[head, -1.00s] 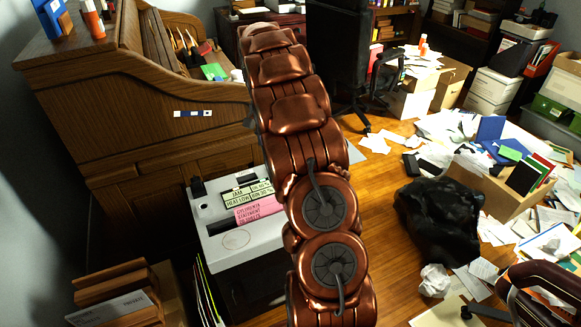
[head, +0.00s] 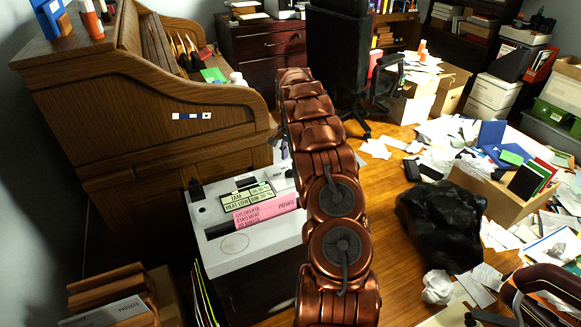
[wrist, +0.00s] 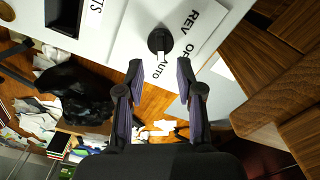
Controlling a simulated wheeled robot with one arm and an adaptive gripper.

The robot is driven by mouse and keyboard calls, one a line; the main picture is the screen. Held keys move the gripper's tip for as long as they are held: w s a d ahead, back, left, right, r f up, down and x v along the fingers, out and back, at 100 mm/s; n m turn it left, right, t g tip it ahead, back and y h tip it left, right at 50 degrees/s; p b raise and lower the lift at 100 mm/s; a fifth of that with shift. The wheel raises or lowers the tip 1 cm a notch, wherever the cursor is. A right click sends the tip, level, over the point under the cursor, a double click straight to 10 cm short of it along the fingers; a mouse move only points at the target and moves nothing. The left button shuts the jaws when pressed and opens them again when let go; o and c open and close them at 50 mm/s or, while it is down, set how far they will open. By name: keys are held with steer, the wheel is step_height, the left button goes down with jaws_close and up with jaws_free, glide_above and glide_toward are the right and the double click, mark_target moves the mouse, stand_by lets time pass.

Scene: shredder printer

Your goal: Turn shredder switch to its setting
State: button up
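The shredder (head: 275,238) has a white top and dark body, and stands before the wooden desk. A pink printed sheet (head: 262,211) lies in its slot area, by a display reading JAM, HEAT LOW and BIN 70%. In the wrist view, the dark round switch (wrist: 160,40) sits on a white panel (wrist: 128,32) with REV and a partly hidden OF label beside it. A pale mark shows at the knob's lower edge. My arm hides the switch in the head view.
The wooden roll-top desk (head: 150,115) stands close to the shredder. A black bag (head: 440,222), loose papers and boxes clutter the floor at right. A crate of files (head: 110,300) is at lower left. Some bare floor (head: 385,190) lies right of my arm.

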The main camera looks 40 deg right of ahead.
mark_target(290, 169)
step_height(290, 169, down, 6)
steer(key=shift+r+p, duration=0.2)
steer(key=shift+p, duration=0.1)
jaws_close()
stand_by(0.3)
